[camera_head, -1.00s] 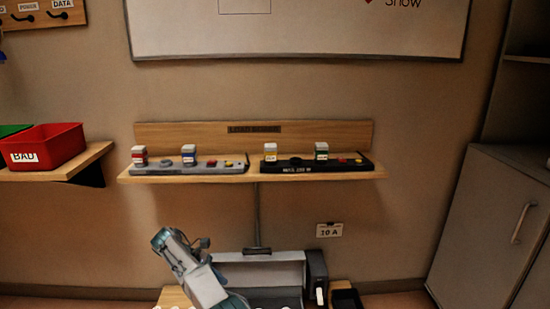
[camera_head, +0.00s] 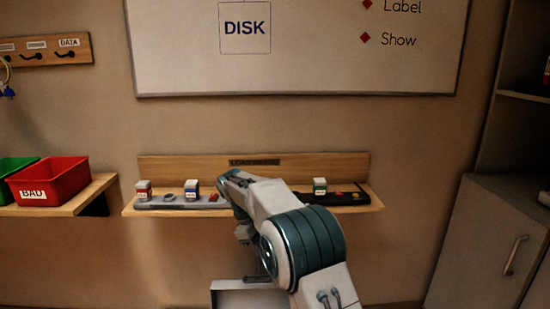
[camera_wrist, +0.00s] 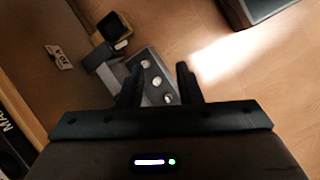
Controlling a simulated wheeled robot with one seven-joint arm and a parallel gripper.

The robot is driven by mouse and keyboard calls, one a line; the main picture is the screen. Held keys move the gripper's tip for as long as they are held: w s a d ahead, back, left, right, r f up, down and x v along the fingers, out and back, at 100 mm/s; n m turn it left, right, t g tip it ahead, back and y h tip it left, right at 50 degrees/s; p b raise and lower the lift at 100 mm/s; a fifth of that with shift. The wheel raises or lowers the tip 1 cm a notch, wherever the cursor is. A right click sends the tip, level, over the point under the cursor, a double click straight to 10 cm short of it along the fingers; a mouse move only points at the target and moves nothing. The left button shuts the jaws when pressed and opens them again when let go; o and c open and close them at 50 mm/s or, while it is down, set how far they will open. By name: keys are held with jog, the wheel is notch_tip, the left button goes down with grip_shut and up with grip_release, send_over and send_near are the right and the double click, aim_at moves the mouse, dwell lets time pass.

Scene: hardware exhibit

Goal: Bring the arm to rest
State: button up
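My arm (camera_head: 300,240) is raised in front of the wall shelf in the head view and covers part of it. Its fingertips cannot be made out there. In the wrist view my gripper (camera_wrist: 160,82) has its two dark fingers apart, with nothing held between them. Beyond the fingers, lower down, is a grey unit with several round pale knobs (camera_wrist: 157,81).
The wall shelf (camera_head: 375,200) carries two strips with small jars and buttons. A red BAD bin (camera_head: 60,185) and a green bin (camera_head: 12,166) sit on a left shelf. A whiteboard (camera_head: 300,60) hangs above; a grey cabinet (camera_head: 490,250) stands right. Open floor (camera_wrist: 260,90) shows in the wrist view.

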jog(key=s+d+r+m+t+y+p, duration=0.1)
jog(key=s+d+r+m+y+p, duration=0.2)
jog(key=s+d+r+m+p, duration=0.7)
jog(key=s+d+r+m+t+p, duration=0.1)
jog(key=s+d+r, duration=0.1)
jog(key=s, duration=0.5)
jog(key=s+d+r+t+y+p, duration=0.1)
jog(key=s+d+r, duration=0.1)
jog(key=s, duration=0.5)
jog(key=s+d+r+m+p, duration=0.1)
jog(key=s+d+r+p, duration=0.1)
jog(key=s, duration=0.5)
jog(key=shift+s+d+r+m+t+y, duration=0.35)
jog(key=shift+d+r, duration=0.25)
jog(key=shift+r, duration=0.35)
